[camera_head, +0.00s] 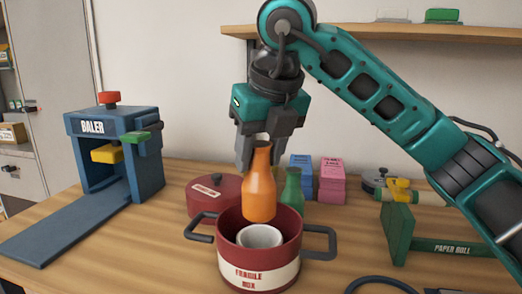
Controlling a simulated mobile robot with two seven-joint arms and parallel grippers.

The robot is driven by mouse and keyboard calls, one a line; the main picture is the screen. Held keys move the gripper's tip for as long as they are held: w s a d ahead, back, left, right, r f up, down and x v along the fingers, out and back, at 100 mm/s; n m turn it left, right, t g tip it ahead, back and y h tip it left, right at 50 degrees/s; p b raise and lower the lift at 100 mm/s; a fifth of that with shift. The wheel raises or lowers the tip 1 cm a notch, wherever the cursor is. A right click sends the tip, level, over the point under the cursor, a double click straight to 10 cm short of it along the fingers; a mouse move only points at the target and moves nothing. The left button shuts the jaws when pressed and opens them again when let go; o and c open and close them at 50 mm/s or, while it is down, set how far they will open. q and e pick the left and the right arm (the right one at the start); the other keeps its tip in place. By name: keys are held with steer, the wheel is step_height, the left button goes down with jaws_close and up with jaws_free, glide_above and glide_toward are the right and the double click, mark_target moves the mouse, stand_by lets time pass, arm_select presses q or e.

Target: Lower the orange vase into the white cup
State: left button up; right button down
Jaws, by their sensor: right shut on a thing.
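The orange vase (260,190) is upright, its neck between the fingers of my right gripper (257,150), which is shut on it. The vase hangs over the red pot labelled "FRAGILE BOX" (232,256). The white cup (260,236) sits inside that pot. In this view the base of the vase is just above the back rim of the cup; whether they touch I cannot tell. The right arm comes in from the right. My left gripper is not in view.
A blue baler (118,165) stands at the left. A red lid (208,193), a green bottle (292,187), blue boxes (302,172) and pink boxes (331,180) stand behind the pot. A green paper roll holder (397,232) is at the right. A wooden shelf (400,34) hangs above.

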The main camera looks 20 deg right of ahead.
mark_target(261, 212)
stand_by(0.3)
steer(key=shift+f+b, duration=1.8)
steer(key=shift+f, duration=0.5)
steer(key=shift+f+b, duration=1.45)
steer(key=shift+f, duration=0.5)
steer(key=shift+s+d+f+b, duration=0.1)
steer(key=shift+s+f+b, duration=0.15)
steer(key=shift+f+b, duration=0.6)
stand_by(0.4)
steer(key=shift+c, duration=2.4)
jaws_free()
